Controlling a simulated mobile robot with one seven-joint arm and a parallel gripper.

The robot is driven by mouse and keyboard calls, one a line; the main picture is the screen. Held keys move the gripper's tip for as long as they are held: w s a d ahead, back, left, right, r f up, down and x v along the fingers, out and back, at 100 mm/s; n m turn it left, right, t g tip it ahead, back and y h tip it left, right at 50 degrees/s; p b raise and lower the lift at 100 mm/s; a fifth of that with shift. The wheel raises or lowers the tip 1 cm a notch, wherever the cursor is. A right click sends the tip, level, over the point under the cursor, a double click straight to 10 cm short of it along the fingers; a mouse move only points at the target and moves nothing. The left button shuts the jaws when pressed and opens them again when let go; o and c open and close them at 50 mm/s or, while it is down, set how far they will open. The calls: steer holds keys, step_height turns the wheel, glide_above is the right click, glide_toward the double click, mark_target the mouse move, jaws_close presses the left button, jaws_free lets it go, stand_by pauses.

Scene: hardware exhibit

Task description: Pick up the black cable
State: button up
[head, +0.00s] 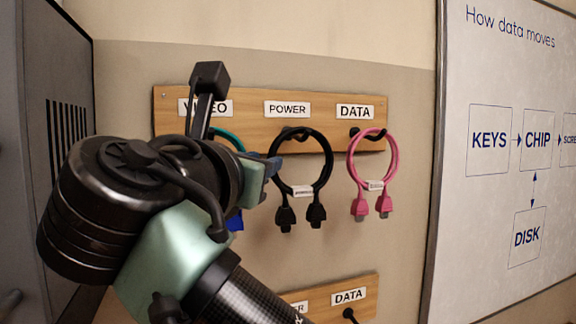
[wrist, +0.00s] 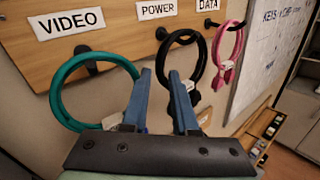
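The black cable (head: 331,160) hangs as a loop from a peg under the POWER label, its two plugs hanging down and a small white tag at its bottom. In the wrist view the black cable (wrist: 203,60) is just beyond my fingertips. My gripper (head: 276,165) is at the loop's left side. In the wrist view my gripper (wrist: 161,72) has its two blue fingers apart, and the loop's left edge shows between and behind them. I cannot tell whether the fingers touch it. My arm hides part of the board's left side in the head view.
A teal cable (wrist: 62,92) hangs at left under VIDEO, close to my left finger. A pink cable (head: 392,160) hangs at right under DATA. A lower labelled board (head: 365,287) is below. A whiteboard (head: 500,220) stands at right, a grey cabinet (head: 45,60) at left.

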mark_target(272, 154)
steer(key=shift+w+d+r+p, duration=0.15)
steer(key=shift+w+r+p, duration=0.1)
steer(key=shift+p, duration=0.05)
steer(key=p+x, duration=0.3)
steer(key=shift+w+d+r, duration=0.25)
steer(key=shift+w, duration=0.1)
steer(key=shift+w+f, duration=0.15)
steer(key=shift+w, duration=0.2)
jaws_close()
